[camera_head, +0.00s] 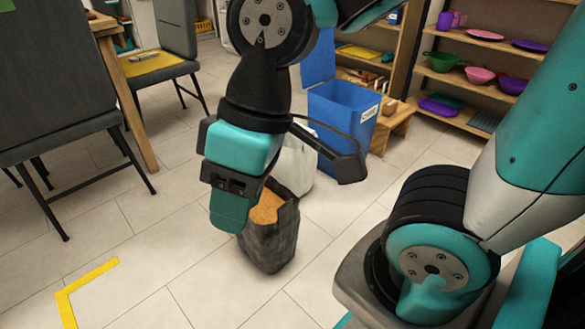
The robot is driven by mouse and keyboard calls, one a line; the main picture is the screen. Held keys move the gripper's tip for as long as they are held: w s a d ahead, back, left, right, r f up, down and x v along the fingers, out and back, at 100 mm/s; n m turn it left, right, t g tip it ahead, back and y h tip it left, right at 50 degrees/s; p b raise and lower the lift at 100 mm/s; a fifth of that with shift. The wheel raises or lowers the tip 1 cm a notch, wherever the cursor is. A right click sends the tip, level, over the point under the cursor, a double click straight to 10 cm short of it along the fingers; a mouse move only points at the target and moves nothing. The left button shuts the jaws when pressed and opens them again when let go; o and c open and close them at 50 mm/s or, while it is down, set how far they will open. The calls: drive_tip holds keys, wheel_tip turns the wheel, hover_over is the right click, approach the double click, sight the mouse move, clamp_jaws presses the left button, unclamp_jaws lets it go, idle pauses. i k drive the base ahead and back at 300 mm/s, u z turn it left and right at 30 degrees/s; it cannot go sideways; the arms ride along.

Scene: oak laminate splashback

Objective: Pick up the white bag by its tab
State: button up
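The white bag (298,165) stands on the tiled floor in the middle of the head view, in front of the blue bin. My gripper (230,208) hangs in front of it and to its left, pointing down. The gripper and its dark side bracket cover much of the bag, so its tab cannot be made out. I cannot tell whether the fingers are apart, or whether they touch anything.
A dark bag (268,245) with orange-brown contents stands just in front of the white bag, partly behind my gripper. A blue bin (342,108) with a white label stands behind. Wooden shelves (470,75) hold colourful dishes.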

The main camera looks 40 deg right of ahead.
sight(295, 169)
drive_tip(key=k, duration=1.2)
drive_tip(key=z, duration=0.6)
drive_tip(key=i, duration=0.5)
drive_tip(key=z, duration=0.85)
drive_tip(key=i, duration=0.75)
drive_tip(key=u, duration=0.3)
drive_tip(key=i, duration=0.7)
drive_tip(key=u, duration=0.95)
drive_tip(key=i, duration=0.25)
drive_tip(key=u, duration=0.2)
